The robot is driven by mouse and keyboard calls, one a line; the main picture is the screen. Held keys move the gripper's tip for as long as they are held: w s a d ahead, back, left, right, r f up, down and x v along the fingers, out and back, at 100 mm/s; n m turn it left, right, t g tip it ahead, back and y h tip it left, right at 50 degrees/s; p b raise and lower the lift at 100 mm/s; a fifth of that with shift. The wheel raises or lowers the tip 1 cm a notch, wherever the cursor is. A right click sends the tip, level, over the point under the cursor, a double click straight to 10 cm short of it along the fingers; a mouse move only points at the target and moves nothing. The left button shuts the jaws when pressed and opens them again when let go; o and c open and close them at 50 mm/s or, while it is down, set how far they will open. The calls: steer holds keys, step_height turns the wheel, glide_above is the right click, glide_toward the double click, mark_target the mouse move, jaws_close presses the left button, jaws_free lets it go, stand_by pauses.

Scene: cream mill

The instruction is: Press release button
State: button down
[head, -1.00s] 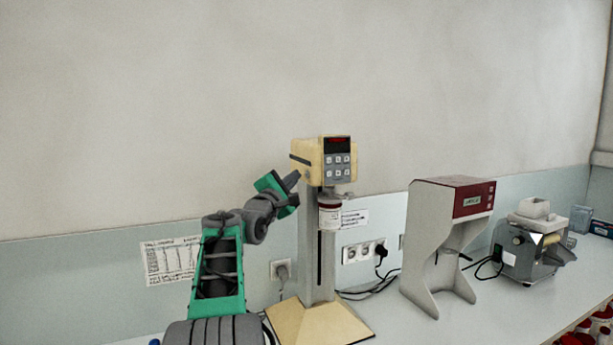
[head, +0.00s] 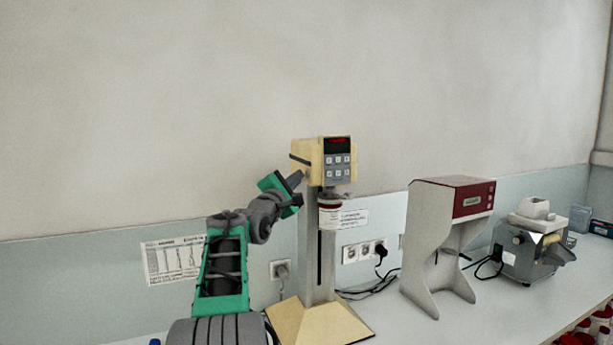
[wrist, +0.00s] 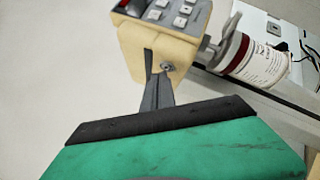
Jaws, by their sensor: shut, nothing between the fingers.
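The mixing machine (head: 307,158) has a cream head with a grey keypad and red display on a tall stand. In the wrist view, a small round metal button (wrist: 167,66) sits on the side of its head, likely the release button. My gripper (head: 300,177) is shut and empty, at the left side of the head. In the wrist view, its fingertips (wrist: 156,76) are beside the button; I cannot tell whether they touch it. A white jar with a dark red band (head: 331,201) is under the head, and in the wrist view (wrist: 255,60) lies right of the button.
The machine's base (head: 318,322) stands on the white counter (head: 520,300). A grey and red machine (head: 425,240) and a small grey mill (head: 530,245) stand to the right. Sockets with black cables (head: 365,252) are on the wall behind. The space above the machine is clear.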

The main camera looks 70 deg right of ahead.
steer(key=shift+s+d, duration=0.2)
steer(key=shift+s, duration=0.05)
stand_by(0.4)
steer(key=shift+w+a, duration=0.5)
steer(key=shift+w+a+b, duration=0.3)
steer(key=shift+w+a, duration=1.5)
